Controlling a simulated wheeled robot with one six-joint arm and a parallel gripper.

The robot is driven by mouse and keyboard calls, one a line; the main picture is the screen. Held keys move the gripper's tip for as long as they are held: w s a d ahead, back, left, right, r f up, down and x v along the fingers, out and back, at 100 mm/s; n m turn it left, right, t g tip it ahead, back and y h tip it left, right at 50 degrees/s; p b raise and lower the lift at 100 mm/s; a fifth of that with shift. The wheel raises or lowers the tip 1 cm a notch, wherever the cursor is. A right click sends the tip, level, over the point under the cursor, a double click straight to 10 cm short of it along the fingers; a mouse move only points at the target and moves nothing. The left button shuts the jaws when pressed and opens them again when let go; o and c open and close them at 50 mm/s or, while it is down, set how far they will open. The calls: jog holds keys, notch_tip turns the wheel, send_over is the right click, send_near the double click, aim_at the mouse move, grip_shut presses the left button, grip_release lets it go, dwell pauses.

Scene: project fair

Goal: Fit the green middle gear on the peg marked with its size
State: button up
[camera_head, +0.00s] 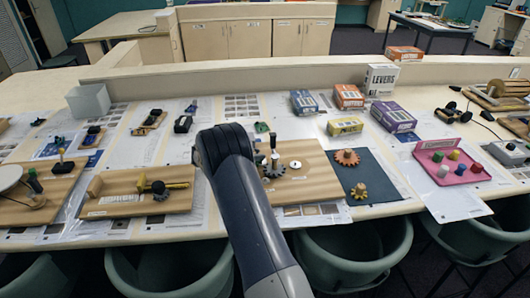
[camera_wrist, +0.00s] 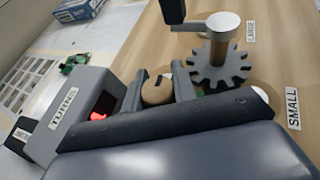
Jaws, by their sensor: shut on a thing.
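My gripper (camera_wrist: 157,82) is shut low over the wooden board (camera_head: 312,184). A round wooden peg top (camera_wrist: 157,92) shows between its fingers. Only a green sliver of what looks like the green middle gear (camera_wrist: 198,93) shows beside the right finger; my gripper hides the rest, so I cannot tell how it sits on the peg. A dark grey gear (camera_wrist: 218,68) is on a peg with a white-capped crank, near the LARGE label (camera_wrist: 250,31). The middle peg's label is not visible.
A grey TURNS box (camera_wrist: 75,112) with a red display stands close to the left of my gripper. Several small boxes stand behind.

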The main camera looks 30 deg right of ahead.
jog(key=d+p, duration=0.1)
jog(key=d, duration=0.3)
jog(key=shift+s+d+r, duration=0.1)
jog(key=shift+d, duration=0.15)
jog(key=shift+f+p, duration=0.45)
jog(key=shift+f, duration=0.1)
jog(key=shift+a+f, duration=0.15)
jog(key=shift+f, duration=0.2)
grip_shut()
jog(key=o, duration=1)
grip_release()
jog(key=b+v, duration=0.3)
jog(key=v, duration=0.9)
